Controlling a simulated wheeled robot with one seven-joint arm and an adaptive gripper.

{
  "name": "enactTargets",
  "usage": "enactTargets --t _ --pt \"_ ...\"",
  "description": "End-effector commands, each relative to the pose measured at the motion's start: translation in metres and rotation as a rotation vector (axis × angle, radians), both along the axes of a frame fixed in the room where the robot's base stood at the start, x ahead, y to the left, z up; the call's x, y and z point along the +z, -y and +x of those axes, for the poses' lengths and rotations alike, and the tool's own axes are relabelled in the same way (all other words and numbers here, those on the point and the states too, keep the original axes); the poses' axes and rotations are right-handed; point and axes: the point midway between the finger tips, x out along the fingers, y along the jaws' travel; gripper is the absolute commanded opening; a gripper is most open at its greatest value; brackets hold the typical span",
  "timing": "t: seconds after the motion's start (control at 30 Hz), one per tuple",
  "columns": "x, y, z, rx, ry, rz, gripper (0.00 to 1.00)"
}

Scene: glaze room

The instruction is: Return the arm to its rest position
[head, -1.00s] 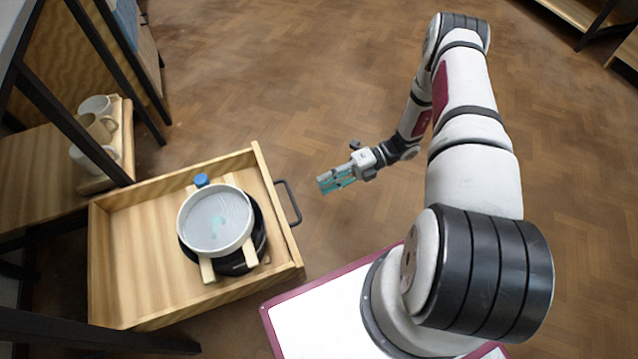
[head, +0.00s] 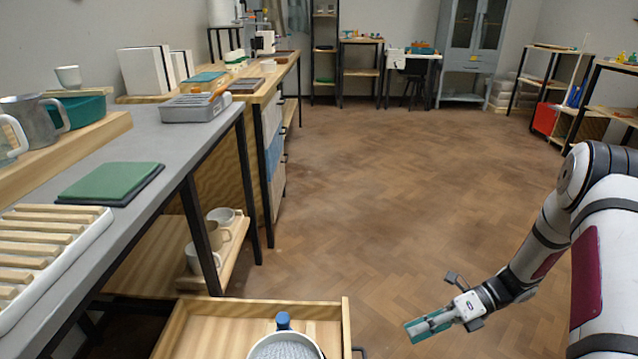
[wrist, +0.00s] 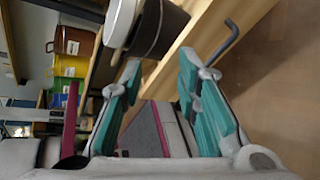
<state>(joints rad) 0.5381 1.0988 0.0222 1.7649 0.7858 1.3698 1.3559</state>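My gripper (head: 430,326) hangs over the floor to the right of an open wooden drawer (head: 345,330) in the head view. In the wrist view my gripper (wrist: 160,68) has its two teal fingers well apart with nothing between them. My white arm reaches in from the right edge of the head view. A pale round vessel (head: 285,348) sits in the drawer, cut off by the bottom edge. It also shows at the top of the wrist view (wrist: 120,22), beyond the fingers.
The drawer's dark handle (wrist: 228,42) sticks out near the right finger. A grey-topped bench (head: 190,150) with a green pad (head: 110,182) stands at the left. Mugs (head: 222,217) stand on a low shelf. The wooden floor (head: 420,190) ahead is wide and clear.

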Motion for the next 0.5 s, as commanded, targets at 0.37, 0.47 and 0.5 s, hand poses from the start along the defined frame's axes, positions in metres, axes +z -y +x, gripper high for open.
enactTargets --t 0.37,0.47,0.5 --pt "0.138 -0.024 -0.026 0.432 0.448 -0.109 0.3" --pt "0.169 -0.031 -0.04 0.552 0.56 -0.131 0.3" --pt "0.18 -0.034 -0.047 0.6 0.603 -0.138 0.3"
